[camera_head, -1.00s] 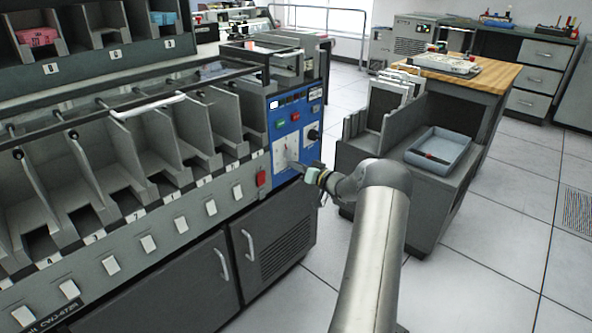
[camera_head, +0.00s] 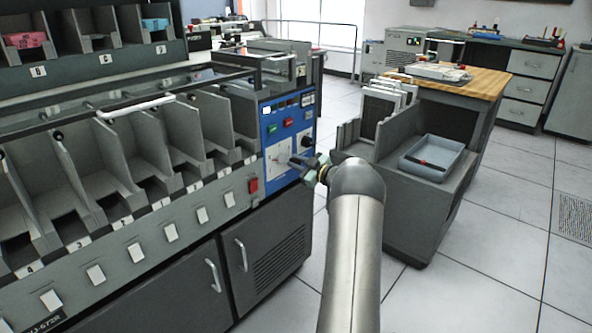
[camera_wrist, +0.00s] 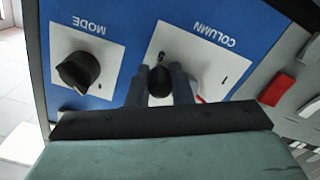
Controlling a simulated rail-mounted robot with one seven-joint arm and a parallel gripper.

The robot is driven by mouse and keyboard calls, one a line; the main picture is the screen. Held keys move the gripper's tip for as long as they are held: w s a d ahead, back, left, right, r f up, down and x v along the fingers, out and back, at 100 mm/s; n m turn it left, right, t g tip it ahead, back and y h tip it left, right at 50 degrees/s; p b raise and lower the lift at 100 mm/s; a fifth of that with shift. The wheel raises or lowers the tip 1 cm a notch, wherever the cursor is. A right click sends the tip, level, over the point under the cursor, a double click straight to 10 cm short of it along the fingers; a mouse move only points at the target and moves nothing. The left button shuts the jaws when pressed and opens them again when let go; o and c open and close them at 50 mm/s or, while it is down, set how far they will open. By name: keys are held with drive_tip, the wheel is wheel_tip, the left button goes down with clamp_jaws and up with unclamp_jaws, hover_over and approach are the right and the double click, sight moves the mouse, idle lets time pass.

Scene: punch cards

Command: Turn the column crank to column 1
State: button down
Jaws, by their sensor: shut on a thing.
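The blue control panel (camera_head: 287,138) is on the end of the grey card machine. Its white COLUMN plate (camera_head: 273,156) shows left of my gripper (camera_head: 297,164), and in the wrist view the plate (camera_wrist: 212,68) appears upside down. There my gripper (camera_wrist: 160,88) has both fingers around the black crank knob (camera_wrist: 160,80), at the plate's left side. A red pointer (camera_wrist: 200,99) shows partly beside the right finger. The crank arm and most column marks are hidden or too small to read.
The black MODE knob (camera_wrist: 78,72) sits on its own plate close to my fingers. A red button (camera_wrist: 277,89) is at the right in the wrist view. A grey cart with a blue-grey tray (camera_head: 432,157) stands to the right. Floor is open between machine and cart.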

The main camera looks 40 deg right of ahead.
sight(288, 149)
drive_tip(key=n, duration=0.1)
drive_tip(key=r+n+b, duration=0.1)
drive_tip(key=n, duration=0.1)
drive_tip(key=n+b, duration=0.1)
drive_tip(key=shift+d+r+n, duration=0.15)
drive_tip(key=shift+r+n, duration=0.15)
drive_tip(key=shift+s+a+r+n+b, duration=0.1)
drive_tip(key=shift+r+n+b, duration=0.35)
drive_tip(key=shift+n, duration=0.4)
drive_tip(key=shift+w+a+r+n+b, duration=0.1)
drive_tip(key=shift+r+n+b, duration=0.1)
drive_tip(key=shift+n+b, duration=0.45)
drive_tip(key=shift+s+a+r+n+b, duration=0.1)
drive_tip(key=shift+r+n+b, duration=0.25)
drive_tip(key=shift+n, duration=0.65)
drive_tip(key=shift+r, duration=0.1)
drive_tip(key=c, duration=1.3)
unclamp_jaws()
drive_tip(key=s+d+p, duration=0.1)
drive_tip(key=s, duration=0.4)
drive_tip(key=s+d+p, duration=0.1)
drive_tip(key=s, duration=0.5)
drive_tip(key=s+d+p, duration=0.1)
drive_tip(key=s, duration=0.5)
drive_tip(key=shift+s+p, duration=0.1)
drive_tip(key=shift+p, duration=0.2)
